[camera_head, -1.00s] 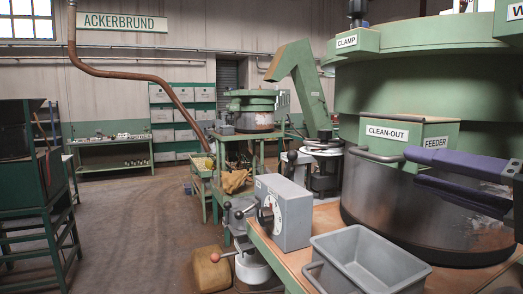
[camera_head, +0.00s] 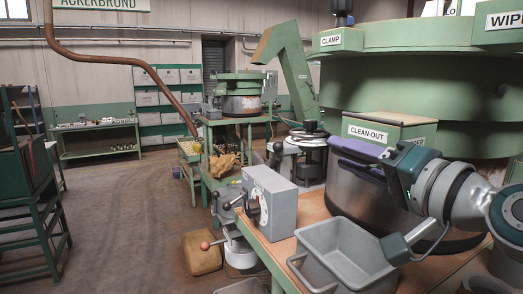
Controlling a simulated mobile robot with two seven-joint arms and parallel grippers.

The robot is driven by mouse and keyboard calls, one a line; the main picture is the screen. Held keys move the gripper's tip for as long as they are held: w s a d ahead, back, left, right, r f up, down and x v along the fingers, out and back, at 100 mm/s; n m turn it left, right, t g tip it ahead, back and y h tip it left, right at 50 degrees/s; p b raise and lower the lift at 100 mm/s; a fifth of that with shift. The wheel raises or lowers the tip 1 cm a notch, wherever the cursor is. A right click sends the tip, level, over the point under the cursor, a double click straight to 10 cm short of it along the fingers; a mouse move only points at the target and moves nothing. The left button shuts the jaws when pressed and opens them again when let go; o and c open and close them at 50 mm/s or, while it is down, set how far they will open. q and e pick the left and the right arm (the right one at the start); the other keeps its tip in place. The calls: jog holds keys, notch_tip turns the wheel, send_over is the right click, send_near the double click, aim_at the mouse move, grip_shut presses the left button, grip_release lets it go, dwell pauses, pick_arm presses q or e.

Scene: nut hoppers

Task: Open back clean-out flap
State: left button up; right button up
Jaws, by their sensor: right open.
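The clean-out flap (camera_head: 350,127) is a green box-like front with a tan top and a white "CLEAN-OUT" label (camera_head: 368,132) on the large hopper (camera_head: 400,85) at the right. It looks shut. My right gripper (camera_head: 339,153) comes in from the right with its purple fingers pointing left, just under the label. The fingers are apart, one above the other. They cover the place of the flap's metal handle, so I cannot tell whether the handle lies between them. My left gripper is out of view.
A grey bin (camera_head: 345,255) stands on the wooden bench top (camera_head: 283,247) below my right arm. A grey box with a dial (camera_head: 268,200) is left of it. A smaller green machine (camera_head: 240,95) stands behind. The floor at left is clear.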

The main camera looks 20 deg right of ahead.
grip_shut()
jog(key=shift+r, duration=0.15)
dwell(1.1)
